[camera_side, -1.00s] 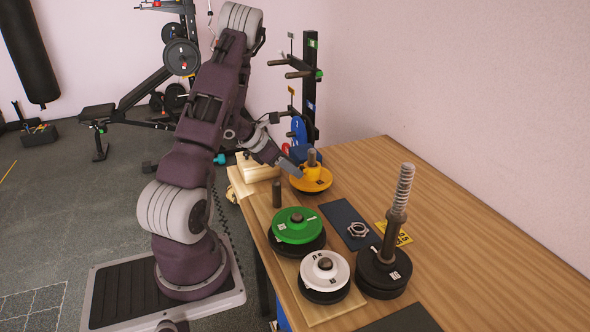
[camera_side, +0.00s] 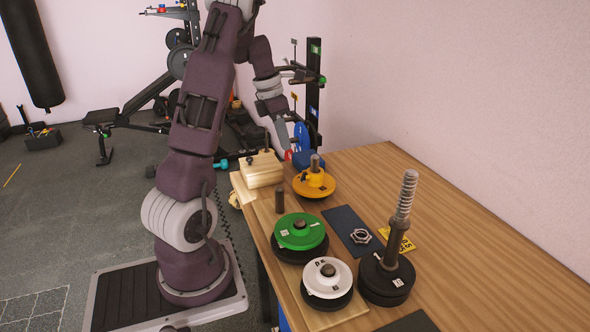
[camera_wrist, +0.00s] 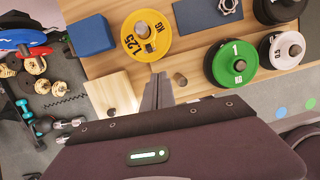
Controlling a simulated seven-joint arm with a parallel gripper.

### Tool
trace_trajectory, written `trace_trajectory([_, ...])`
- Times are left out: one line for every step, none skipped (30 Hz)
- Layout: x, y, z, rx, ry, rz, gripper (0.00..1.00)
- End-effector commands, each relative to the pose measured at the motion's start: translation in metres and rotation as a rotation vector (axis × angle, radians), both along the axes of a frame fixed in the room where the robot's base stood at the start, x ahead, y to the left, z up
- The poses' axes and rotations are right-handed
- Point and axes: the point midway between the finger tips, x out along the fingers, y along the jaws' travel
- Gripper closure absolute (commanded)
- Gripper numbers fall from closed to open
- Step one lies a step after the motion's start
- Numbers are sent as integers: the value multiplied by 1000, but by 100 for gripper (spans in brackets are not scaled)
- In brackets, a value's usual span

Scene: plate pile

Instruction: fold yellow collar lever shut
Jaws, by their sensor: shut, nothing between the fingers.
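The yellow plate (camera_side: 325,190) lies at the far end of the table. A yellow collar (camera_side: 316,177) sits around the grey post (camera_side: 315,161) at its middle. I cannot tell whether the lever is folded or raised. My gripper (camera_side: 286,151) is shut and empty, above and left of the yellow plate, apart from it. Its fingers (camera_wrist: 158,83) point toward the plate in the wrist view.
A green plate (camera_side: 285,236) and a white plate (camera_side: 313,275) lie on dark plates nearer the camera. A short dark peg (camera_side: 279,199), a wooden block (camera_side: 262,175) and a blue block (camera_side: 303,161) stand near the yellow plate. A tall spring-topped post (camera_side: 398,220) rises at the right.

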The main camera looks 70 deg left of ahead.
Motion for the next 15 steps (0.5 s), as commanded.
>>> trace_trajectory([-3, 5, 7, 32, 35, 13, 100])
trace_trajectory([-6, 7, 9, 45, 52, 23, 100])
trace_trajectory([-7, 9, 9, 56, 66, 33, 100])
trace_trajectory([-8, 10, 7, 58, 72, 38, 100])
trace_trajectory([-8, 10, 4, 59, 74, 40, 100])
trace_trajectory([-8, 9, -2, 55, 75, 41, 100])
trace_trajectory([-7, 9, -7, 54, 75, 42, 100])
trace_trajectory([-6, 9, -13, 54, 75, 40, 100])
trace_trajectory([-5, 9, -22, 52, 76, 41, 100])
trace_trajectory([-4, 9, -28, 52, 75, 42, 100])
trace_trajectory([-3, 9, -35, 52, 75, 41, 100])
trace_trajectory([-2, 9, -44, 50, 75, 42, 100])
trace_trajectory([-1, 9, -50, 52, 75, 41, 100])
trace_trajectory([0, 9, -57, 51, 74, 41, 100])
trace_trajectory([1, 9, -66, 50, 75, 42, 100])
